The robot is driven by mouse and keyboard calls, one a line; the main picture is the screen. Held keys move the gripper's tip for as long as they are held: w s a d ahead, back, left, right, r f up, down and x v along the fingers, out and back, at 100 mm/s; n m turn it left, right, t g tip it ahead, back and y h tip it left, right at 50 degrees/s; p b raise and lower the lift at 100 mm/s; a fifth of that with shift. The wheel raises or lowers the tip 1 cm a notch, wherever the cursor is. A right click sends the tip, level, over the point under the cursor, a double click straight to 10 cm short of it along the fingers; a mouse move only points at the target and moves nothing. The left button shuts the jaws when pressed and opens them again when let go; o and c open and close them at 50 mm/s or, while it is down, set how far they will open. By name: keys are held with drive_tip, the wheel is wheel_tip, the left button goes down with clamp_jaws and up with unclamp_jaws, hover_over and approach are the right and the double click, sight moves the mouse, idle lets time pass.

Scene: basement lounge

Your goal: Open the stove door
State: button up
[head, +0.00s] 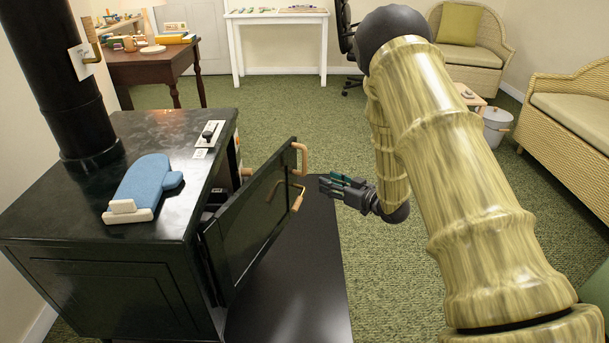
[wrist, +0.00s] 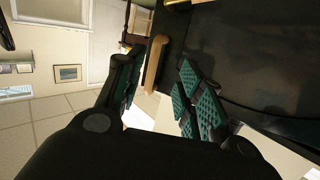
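The black stove (head: 120,260) stands at the left of the head view. Its door (head: 250,235) is swung partly open, with a dark gap between it and the stove body. A wooden handle (head: 303,158) sits at the door's upper free edge, and a bent metal handle with a wooden grip (head: 297,202) is below it. My gripper (head: 325,184) is just right of the door, apart from it. In the wrist view, my gripper (wrist: 160,92) is open with teal finger pads spread. A wooden handle (wrist: 154,64) shows between and beyond the fingers; contact is not visible.
A blue oven mitt (head: 148,186) lies on the stove top beside the black flue pipe (head: 62,80). A dark floor plate (head: 305,290) lies under the door. Green carpet (head: 270,105) is clear behind. Wicker seats (head: 570,110) stand at right.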

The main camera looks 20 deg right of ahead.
sight(304, 170)
drive_tip(key=shift+w+a+r+n+y+b, duration=0.5)
drive_tip(key=shift+w+a+b, duration=0.6)
drive_tip(key=shift+w, duration=0.8)
drive_tip(key=shift+w+a+r+n+y+b, duration=0.35)
drive_tip(key=shift+w+a+r+y+b, duration=0.3)
drive_tip(key=shift+w+b, duration=1.05)
drive_tip(key=shift+w+a+r+n+y+b, duration=0.45)
drive_tip(key=shift+w+a+b, duration=0.55)
drive_tip(key=shift+w, duration=1.1)
drive_tip(key=shift+r, duration=0.1)
clamp_jaws()
